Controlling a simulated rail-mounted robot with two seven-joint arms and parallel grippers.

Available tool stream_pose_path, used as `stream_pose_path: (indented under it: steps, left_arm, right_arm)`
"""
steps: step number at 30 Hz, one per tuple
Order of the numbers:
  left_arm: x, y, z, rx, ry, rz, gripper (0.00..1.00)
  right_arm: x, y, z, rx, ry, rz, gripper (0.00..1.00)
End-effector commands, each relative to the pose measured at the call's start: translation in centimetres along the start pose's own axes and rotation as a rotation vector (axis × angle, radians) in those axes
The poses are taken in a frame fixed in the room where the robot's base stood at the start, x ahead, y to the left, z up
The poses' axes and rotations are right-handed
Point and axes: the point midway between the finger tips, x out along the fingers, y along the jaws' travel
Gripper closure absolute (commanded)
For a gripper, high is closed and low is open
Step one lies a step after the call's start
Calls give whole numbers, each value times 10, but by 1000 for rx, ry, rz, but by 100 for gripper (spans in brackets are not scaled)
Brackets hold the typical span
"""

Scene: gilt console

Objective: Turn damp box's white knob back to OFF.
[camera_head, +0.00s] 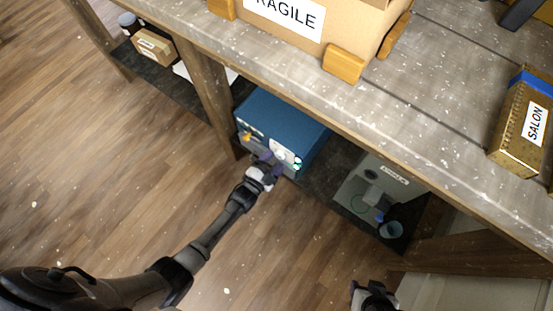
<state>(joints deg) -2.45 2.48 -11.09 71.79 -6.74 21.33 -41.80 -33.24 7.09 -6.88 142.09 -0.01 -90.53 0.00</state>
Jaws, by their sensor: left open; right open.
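A blue box (283,117), which looks like the damp box, sits on the lower shelf under the table. Its front panel carries small light and orange details. A small white part (281,154) on that panel may be the knob; its setting is too small to read. My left gripper (268,161) is open at the front panel, right beside the white part, and covers some of the panel. I cannot tell whether it touches the knob. My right gripper (372,296) is open and empty, low at the bottom edge, away from the box.
The tabletop (440,75) overhangs the shelf, with a FRAGILE carton (350,25) and a SALON box (524,122) on it. A wooden post (205,85) stands left. The floor in front is clear.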

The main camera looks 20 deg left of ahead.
Motion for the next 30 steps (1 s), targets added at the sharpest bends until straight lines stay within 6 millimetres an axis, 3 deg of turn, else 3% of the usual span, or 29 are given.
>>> stream_pose_path:
  steps: [6,18,30]
  left_arm:
    - [16,1,1,-1,0,1,33]
    - [20,0,0,-1,0,1,33]
    - [20,0,0,-1,0,0,72]
  right_arm:
    - [8,-2,2,5,1,-4,46]
    - [9,-2,2,7,1,-6,46]
    - [9,0,3,0,0,0,46]
